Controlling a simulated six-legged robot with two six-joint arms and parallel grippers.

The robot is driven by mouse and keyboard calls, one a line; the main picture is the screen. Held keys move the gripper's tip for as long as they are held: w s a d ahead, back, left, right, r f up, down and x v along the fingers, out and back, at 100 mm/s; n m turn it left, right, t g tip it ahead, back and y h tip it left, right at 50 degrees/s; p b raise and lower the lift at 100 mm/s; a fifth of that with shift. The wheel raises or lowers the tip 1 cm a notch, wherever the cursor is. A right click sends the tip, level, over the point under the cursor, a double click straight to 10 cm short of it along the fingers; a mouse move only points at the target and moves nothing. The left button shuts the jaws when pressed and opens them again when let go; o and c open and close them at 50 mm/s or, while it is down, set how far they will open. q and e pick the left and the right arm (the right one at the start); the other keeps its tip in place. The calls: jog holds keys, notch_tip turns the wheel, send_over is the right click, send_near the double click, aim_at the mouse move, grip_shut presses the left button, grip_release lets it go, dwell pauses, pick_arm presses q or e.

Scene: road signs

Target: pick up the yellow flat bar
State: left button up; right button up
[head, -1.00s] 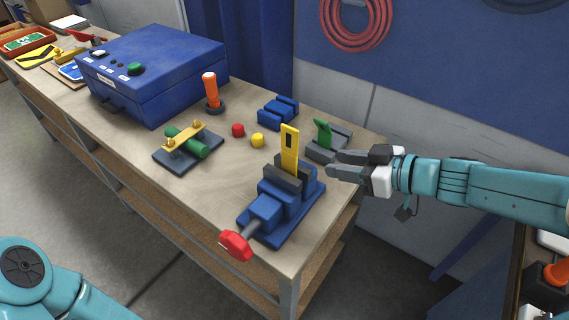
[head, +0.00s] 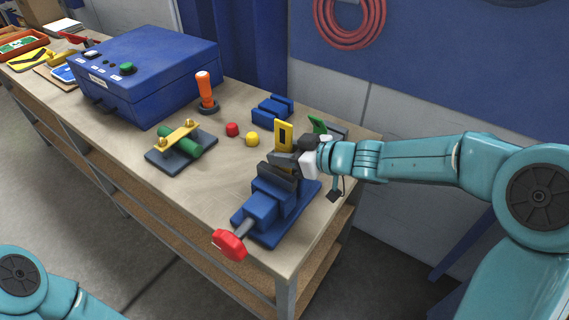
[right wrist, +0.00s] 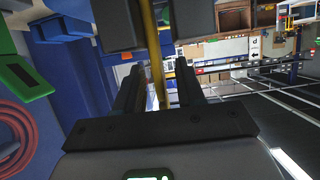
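The yellow flat bar (head: 283,131) stands upright in the jaws of the blue vise (head: 262,208), which has a red handle knob (head: 229,244). My right gripper (head: 287,160) is at the bar, just above the vise jaws, and partly covers it in the head view. In the right wrist view the bar (right wrist: 153,50) runs edge-on between the two dark fingers of the right gripper (right wrist: 158,88). The fingers are apart, with a visible gap on each side of the bar. My left gripper is out of view.
A green piece (head: 317,124) on a grey block stands right behind the gripper. A blue block (head: 272,109), a red knob (head: 232,129), a yellow knob (head: 252,139) and an orange-handled stick (head: 204,90) stand nearby. A blue box (head: 150,70) is farther left.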

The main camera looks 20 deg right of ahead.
aim_at(290, 125)
jog(key=shift+s+r, duration=0.1)
jog(key=shift+s, duration=0.1)
jog(key=shift+w+a, duration=0.1)
jog(key=shift+w, duration=0.25)
grip_shut()
jog(key=shift+s, duration=0.2)
jog(key=shift+w+r+p, duration=0.2)
jog(key=shift+r+p, duration=0.1)
jog(key=shift+r, duration=0.05)
notch_tip(290, 125, up, 7)
jog(key=p, duration=0.3)
jog(key=shift+s, duration=0.1)
jog(key=shift+s+d+f, duration=0.45)
jog(key=shift+s+d, duration=0.15)
jog(key=shift+s, duration=0.05)
jog(key=s+d, duration=1)
jog(key=s, duration=0.3)
jog(key=shift+b, duration=0.3)
